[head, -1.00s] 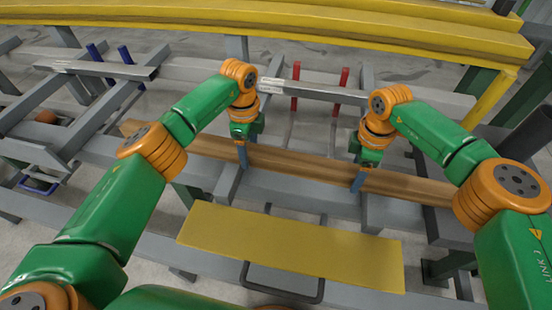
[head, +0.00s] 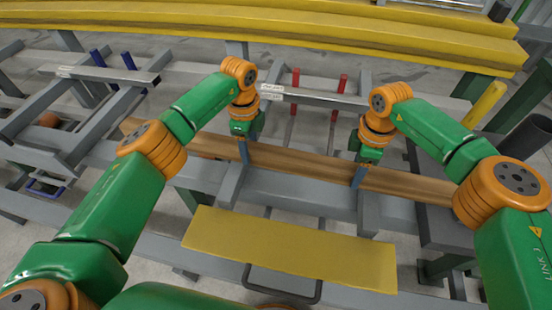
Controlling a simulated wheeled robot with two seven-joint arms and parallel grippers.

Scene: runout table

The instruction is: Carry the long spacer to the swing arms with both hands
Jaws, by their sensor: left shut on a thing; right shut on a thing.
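The long spacer looks like the long brown wooden beam (head: 300,164), running across the middle of the head view and sloping down to the right. My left gripper (head: 243,152) is shut on the beam left of its middle. My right gripper (head: 359,177) is shut on it further right. Both reach it from above, and their fingers hide small parts of it. I cannot tell whether the beam rests on the grey frame or is held just above it. Which grey members are the swing arms is not clear; short grey arms (head: 230,186) show just in front of the beam.
Behind the beam is a grey bar (head: 320,97) with red posts (head: 295,78). Blue posts (head: 97,57) stand on another grey frame at upper left. A yellow plate (head: 290,248) lies in front, with a dark handle loop (head: 284,295) below. Yellow rails (head: 300,38) cross the back.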

